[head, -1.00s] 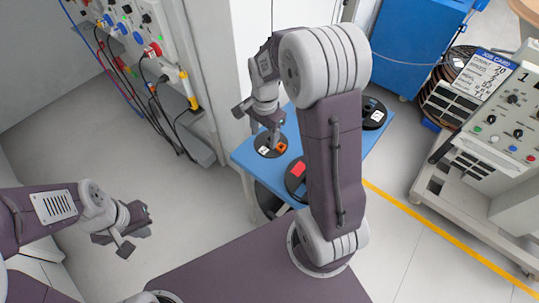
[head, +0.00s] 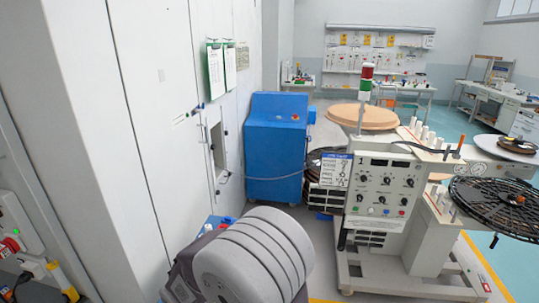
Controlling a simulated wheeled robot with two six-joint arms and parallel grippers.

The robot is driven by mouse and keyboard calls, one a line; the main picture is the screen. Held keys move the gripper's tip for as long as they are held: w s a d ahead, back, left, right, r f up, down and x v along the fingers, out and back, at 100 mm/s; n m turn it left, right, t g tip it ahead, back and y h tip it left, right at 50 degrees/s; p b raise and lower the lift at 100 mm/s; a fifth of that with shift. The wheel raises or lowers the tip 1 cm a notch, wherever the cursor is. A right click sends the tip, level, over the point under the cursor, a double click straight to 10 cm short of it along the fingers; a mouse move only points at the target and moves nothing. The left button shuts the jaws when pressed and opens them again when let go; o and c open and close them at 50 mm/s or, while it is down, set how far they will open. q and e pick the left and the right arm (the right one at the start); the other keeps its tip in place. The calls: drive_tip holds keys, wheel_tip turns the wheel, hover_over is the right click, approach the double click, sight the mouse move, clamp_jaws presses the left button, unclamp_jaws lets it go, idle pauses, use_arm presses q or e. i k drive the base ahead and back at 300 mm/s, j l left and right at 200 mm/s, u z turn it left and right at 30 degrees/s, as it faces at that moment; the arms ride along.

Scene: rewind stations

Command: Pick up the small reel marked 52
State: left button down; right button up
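I cannot make out any small reel marked 52 in the head view now. A small part of the blue table (head: 203,234) shows behind my grey arm joint at the bottom, with dark and red bits on it too small to tell. My arm hides most of the table. Neither of my grippers is in view.
A machine marked 1 (head: 385,190), with knobs and a job card (head: 335,170), stands on the right. A large black reel (head: 497,207) is on its right side. A blue cabinet (head: 275,150) stands at centre, beside white wall panels (head: 150,120). Workbenches are at the back.

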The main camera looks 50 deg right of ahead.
sight(517, 144)
drive_tip(key=z, duration=3.45)
